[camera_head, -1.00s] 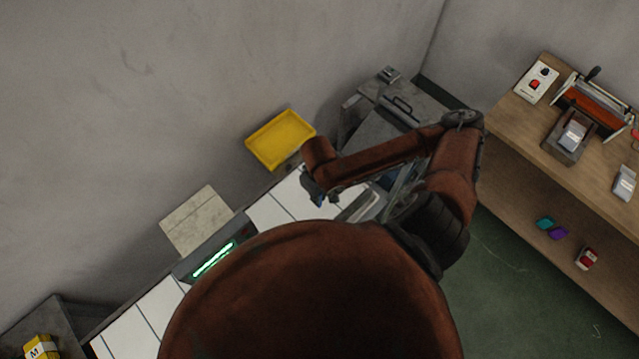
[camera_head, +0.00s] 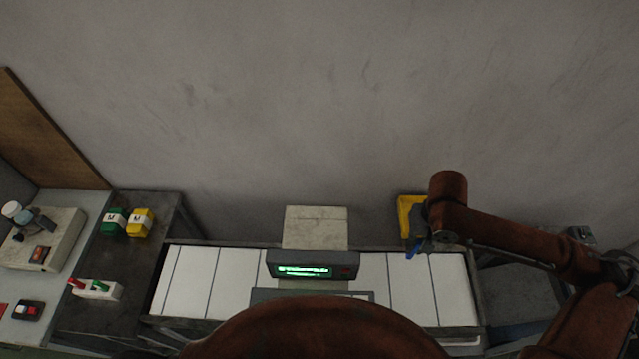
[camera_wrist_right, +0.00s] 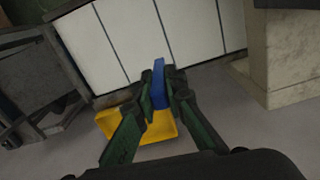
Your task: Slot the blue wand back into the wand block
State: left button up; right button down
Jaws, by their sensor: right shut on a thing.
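The blue wand (camera_head: 411,250) is held in my right gripper (camera_head: 420,236), over the back right part of the white slatted conveyor. In the right wrist view my right gripper (camera_wrist_right: 164,92) is shut on the blue wand (camera_wrist_right: 158,70), which sticks up between the fingers. The wand block (camera_head: 98,292) is a small white block on the dark side table at the left, far from my right gripper. A red wand (camera_head: 76,284) and a green wand (camera_head: 100,285) stick out of it. My left gripper is not in view.
The conveyor (camera_head: 235,280) runs across the middle, with a scanner box with a green-lit display (camera_head: 310,271) above it. A yellow tray (camera_head: 407,205) lies behind my right gripper. Green (camera_head: 114,222) and yellow (camera_head: 140,222) boxes marked M stand on the side table (camera_head: 130,265).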

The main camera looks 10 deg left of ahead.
aim_at(114, 294)
jog(key=u, duration=3.1)
jog(key=i, duration=1.2)
jog(key=z, duration=0.1)
